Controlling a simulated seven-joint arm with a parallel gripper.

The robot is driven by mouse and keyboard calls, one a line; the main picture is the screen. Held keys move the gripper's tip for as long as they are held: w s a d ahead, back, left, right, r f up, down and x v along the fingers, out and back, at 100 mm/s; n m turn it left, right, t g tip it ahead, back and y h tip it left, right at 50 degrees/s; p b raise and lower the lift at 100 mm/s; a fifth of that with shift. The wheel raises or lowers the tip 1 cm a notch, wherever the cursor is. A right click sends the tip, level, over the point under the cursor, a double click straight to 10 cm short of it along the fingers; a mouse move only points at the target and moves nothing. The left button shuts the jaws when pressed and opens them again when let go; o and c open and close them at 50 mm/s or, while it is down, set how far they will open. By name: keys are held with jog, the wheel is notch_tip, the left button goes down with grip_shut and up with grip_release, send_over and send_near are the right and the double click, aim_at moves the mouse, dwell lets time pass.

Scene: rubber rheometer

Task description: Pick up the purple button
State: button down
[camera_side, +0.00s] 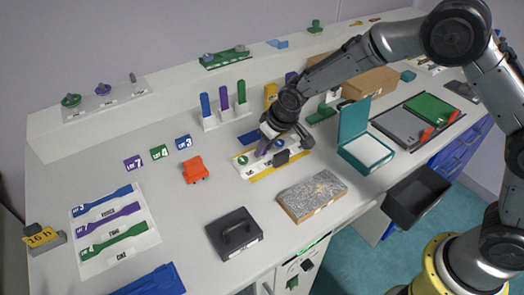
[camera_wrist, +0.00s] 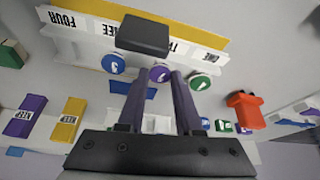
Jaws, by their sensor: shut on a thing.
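The purple button (camera_wrist: 160,73) is a small round disc with a white mark, between my fingertips in the wrist view. My gripper (camera_wrist: 160,78) is shut on it, one dark finger on each side. In the side view my gripper (camera_side: 264,150) is low over the white, yellow-edged board (camera_side: 259,175), and the purple button is hard to make out there. A blue button (camera_wrist: 113,63) and a green button (camera_wrist: 203,82) sit on either side of it. I cannot tell whether the purple button touches the board.
A black block (camera_wrist: 143,35) stands on the board close to my fingertips. A red-orange object (camera_side: 196,169) lies left of the board. A speckled slab (camera_side: 312,194) and an open teal box (camera_side: 365,150) are to the right. Upright colored tabs (camera_side: 223,100) stand behind.

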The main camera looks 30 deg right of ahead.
aim_at(265, 152)
jog(key=shift+r, duration=0.1)
jog(key=shift+r, duration=0.5)
notch_tip(265, 152, up, 2)
jog(key=shift+r, duration=0.25)
jog(key=s+d+r, duration=0.4)
jog(key=s+r, duration=0.5)
jog(key=s, duration=0.4)
jog(key=shift+s+r, duration=0.15)
jog(key=shift+s, duration=0.05)
jog(key=shift+d, duration=0.1)
